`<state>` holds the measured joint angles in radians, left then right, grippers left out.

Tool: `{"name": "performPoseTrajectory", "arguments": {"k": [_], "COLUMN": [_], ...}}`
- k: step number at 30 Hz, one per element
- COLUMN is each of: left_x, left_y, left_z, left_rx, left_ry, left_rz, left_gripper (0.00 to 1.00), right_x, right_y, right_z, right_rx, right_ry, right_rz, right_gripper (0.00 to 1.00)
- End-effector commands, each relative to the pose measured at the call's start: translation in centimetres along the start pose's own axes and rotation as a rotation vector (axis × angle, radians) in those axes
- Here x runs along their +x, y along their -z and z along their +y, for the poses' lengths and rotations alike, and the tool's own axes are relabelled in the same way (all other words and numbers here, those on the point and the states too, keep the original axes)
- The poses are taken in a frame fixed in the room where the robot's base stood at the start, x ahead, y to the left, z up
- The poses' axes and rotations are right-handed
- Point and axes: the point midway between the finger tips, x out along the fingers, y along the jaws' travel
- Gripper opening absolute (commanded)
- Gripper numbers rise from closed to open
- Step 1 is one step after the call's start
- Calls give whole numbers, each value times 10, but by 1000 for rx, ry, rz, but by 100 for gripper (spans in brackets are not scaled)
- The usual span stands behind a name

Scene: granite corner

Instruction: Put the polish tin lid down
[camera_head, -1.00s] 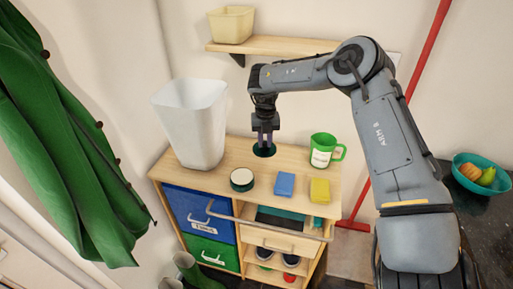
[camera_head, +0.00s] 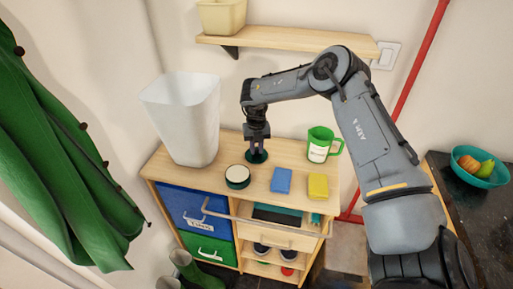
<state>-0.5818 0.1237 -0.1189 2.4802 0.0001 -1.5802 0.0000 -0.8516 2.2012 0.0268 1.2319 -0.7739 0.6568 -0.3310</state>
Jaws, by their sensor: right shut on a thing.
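My right gripper (camera_head: 257,148) points down over the back of the wooden cabinet top (camera_head: 222,158). It is shut on the polish tin lid (camera_head: 257,157), a dark green disc. The lid is at or just above the wood; I cannot tell whether it touches. The polish tin (camera_head: 238,176), dark green with a pale round top, stands just in front and to the left of the lid, apart from it. My left gripper is out of view.
A white bin (camera_head: 185,120) stands on the left of the cabinet top. A wall shelf (camera_head: 290,43) is above. A drawer (camera_head: 275,216) stands open in front.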

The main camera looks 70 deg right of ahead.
Motion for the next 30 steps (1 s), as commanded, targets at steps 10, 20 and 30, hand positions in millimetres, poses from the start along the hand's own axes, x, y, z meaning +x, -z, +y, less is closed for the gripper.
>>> {"name": "performPoseTrajectory", "arguments": {"k": [10, 20, 30], "left_x": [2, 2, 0], "left_y": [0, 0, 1], "left_z": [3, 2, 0], "left_rx": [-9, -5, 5], "left_ry": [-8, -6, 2], "left_rz": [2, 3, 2], "left_gripper": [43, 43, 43], "right_x": [3, 2, -9], "right_y": [0, 0, 0], "right_z": [0, 0, 0], "right_rx": [1, 1, 1], "right_ry": [0, 0, -1], "right_rz": [0, 1, -1], "right_gripper": [0, 47, 47]}}
